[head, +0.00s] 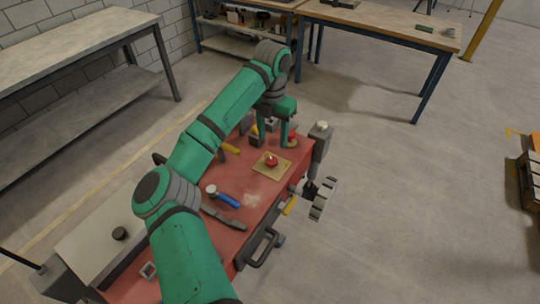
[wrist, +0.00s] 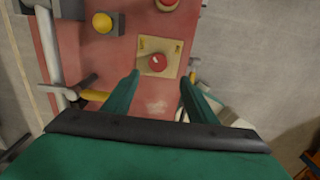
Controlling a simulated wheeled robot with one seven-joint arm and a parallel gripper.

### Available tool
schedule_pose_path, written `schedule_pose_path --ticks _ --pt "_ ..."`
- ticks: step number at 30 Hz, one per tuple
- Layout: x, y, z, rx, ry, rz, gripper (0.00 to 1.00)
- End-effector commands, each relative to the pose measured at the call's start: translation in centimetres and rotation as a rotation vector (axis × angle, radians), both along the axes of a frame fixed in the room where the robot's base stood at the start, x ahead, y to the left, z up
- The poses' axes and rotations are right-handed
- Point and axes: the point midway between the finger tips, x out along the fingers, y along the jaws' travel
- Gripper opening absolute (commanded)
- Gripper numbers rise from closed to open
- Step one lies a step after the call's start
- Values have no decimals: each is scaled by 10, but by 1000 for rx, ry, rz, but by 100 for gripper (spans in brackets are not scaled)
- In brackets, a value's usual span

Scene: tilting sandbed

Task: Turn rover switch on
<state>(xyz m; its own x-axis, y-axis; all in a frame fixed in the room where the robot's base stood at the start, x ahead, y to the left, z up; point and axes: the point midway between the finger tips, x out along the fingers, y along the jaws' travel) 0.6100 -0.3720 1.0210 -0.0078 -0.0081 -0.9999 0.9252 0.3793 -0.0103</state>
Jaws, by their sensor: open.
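The rover's red deck (head: 247,190) carries a square tan plate (head: 283,167) with a round red knob (head: 271,161) on it, which looks like the switch. In the wrist view the knob (wrist: 158,62) has a small pale mark on top and sits near the middle of the plate (wrist: 173,47). My gripper (head: 285,138) is over the deck, behind the knob in the head view. In the wrist view its two green fingers (wrist: 159,80) are spread apart with nothing between them, and the knob shows just beyond the gap between the tips.
A second red button (wrist: 168,4) and a yellow button (wrist: 102,22) stand near the plate. A blue-handled tool (head: 228,200) lies on the deck. A grey post (head: 320,150) rises at the deck's right edge.

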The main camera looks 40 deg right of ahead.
Motion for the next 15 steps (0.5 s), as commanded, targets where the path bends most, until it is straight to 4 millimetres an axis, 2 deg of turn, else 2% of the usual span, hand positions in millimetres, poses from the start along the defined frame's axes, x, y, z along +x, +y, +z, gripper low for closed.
schedule_pose_path --ticks 5,15 --pt "3 3 -11 12 -7 5 52" --pt "2 2 -69 9 -4 5 52"
